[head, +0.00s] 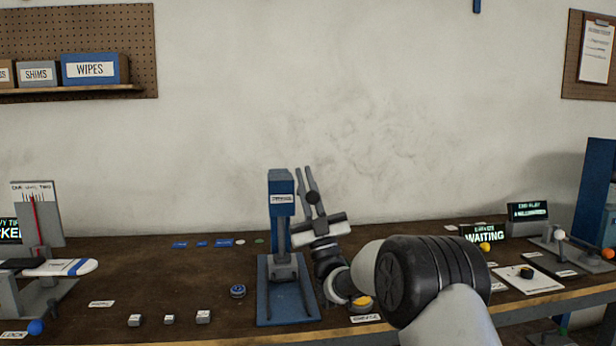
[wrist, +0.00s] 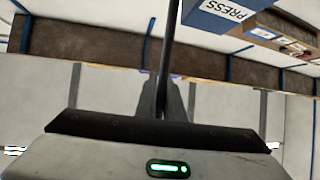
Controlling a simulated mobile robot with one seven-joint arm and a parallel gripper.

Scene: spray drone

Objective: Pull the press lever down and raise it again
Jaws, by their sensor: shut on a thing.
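The press (head: 282,190) is a blue column with a labelled head on a blue base plate, standing on the bench in the head view. Its blue head with the PRESS label shows at the top of the wrist view (wrist: 208,20). My gripper (head: 310,196) is just right of the press head, pointing upward. In the wrist view, my gripper (wrist: 163,100) is shut on the press lever (wrist: 168,45), a thin dark rod running up between the fingers. The lever stands steeply raised beside the head. Its joint with the press is not clear.
A blue round part (head: 237,291) and several small grey blocks (head: 204,317) lie left of the press base. A yellow-topped part (head: 362,302) is close to my arm on the right. A WAITING display (head: 484,234) stands farther right. The wall space above is clear.

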